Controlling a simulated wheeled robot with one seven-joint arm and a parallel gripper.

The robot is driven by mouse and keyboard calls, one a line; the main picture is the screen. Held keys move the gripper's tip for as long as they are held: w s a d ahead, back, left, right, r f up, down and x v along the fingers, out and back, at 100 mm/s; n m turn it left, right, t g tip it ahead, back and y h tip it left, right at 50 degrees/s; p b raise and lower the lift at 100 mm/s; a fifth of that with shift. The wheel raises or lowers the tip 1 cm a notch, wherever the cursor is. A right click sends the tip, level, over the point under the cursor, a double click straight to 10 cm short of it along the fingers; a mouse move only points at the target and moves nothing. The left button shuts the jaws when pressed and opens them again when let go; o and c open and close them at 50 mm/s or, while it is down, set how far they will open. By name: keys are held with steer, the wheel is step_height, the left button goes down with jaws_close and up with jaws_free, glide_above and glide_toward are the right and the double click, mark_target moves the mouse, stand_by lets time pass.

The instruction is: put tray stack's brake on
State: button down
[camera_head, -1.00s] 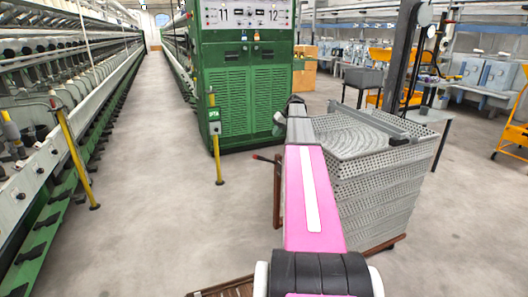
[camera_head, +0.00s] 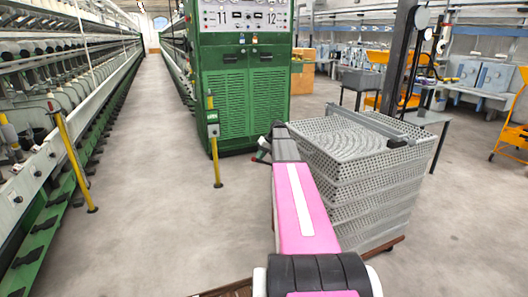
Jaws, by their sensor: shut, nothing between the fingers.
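The tray stack (camera_head: 375,190) is several light-grey perforated trays piled on a low brown wheeled base (camera_head: 385,248), right of my arm. My pink and grey arm reaches forward along its left side and hides part of it. My gripper (camera_head: 262,153) is small at the arm's far end, beside the stack's back left corner, and looks shut and empty. The brake lever is mostly hidden by my arm and gripper. I cannot tell whether the gripper touches it, or how the lever is set.
A green machine cabinet (camera_head: 238,105) stands behind the gripper, with a yellow post (camera_head: 215,150) in front of it. A spinning frame (camera_head: 50,130) runs along the left. The floor (camera_head: 150,180) between is clear. A dark column (camera_head: 396,65) stands behind the stack.

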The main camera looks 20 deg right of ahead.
steer(key=shift+a+f, duration=0.2)
stand_by(0.4)
steer(key=shift+s+a+f+h, duration=0.1)
steer(key=shift+a+f+h, duration=0.65)
steer(key=shift+h, duration=0.35)
step_height(320, 180, down, 9)
steer(key=a+n+h, duration=0.1)
steer(key=h, duration=0.5)
steer(key=shift+a+r, duration=0.15)
steer(key=shift+a, duration=0.15)
steer(key=a+v, duration=0.3)
steer(key=v, duration=1)
steer(key=shift+s+a, duration=0.15)
steer(key=shift+a, duration=0.1)
